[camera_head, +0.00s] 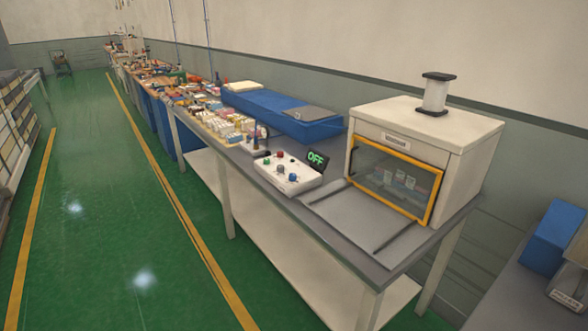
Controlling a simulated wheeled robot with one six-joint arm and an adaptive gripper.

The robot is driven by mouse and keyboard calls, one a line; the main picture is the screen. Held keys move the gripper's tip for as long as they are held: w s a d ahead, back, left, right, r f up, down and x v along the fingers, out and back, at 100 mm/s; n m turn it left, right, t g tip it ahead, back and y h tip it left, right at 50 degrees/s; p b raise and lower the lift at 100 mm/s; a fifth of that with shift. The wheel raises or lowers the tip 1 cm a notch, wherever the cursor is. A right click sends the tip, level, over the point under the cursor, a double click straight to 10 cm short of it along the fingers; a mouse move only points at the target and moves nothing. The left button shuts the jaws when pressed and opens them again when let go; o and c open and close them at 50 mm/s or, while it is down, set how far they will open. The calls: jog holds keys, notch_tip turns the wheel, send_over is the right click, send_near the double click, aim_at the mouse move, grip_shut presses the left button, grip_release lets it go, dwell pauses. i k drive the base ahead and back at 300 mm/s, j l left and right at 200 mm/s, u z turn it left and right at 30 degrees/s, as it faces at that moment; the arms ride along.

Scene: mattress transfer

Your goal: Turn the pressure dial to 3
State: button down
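A white control box (303,184) sits on the grey workbench, left of a white machine. Which knob is the pressure dial, and where any pointer or number stands, is too small to tell. My gripper is not in view, and nothing touches the box.
The white machine (472,150) has a yellow-framed window (392,183) and a cylinder on top. A flat grey plate (368,222) lies before it. A blue case (285,115) and many small items fill the grey workbench (333,232) farther back. Green floor (110,220) to the left is clear.

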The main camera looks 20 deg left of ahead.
aim_at(293, 176)
jog(key=i+j+u, duration=0.1)
jog(key=j, duration=0.3)
jog(key=j+u, duration=0.1)
jog(key=j, duration=0.3)
jog(key=i+j+u, duration=0.1)
jog(key=j, duration=0.3)
jog(key=i+j+u, duration=0.1)
jog(key=j, duration=0.25)
jog(key=i+j+u, duration=0.1)
jog(key=i+j, duration=0.15)
jog(key=j, duration=0.15)
jog(key=i+j+u, duration=0.1)
jog(key=j, duration=0.25)
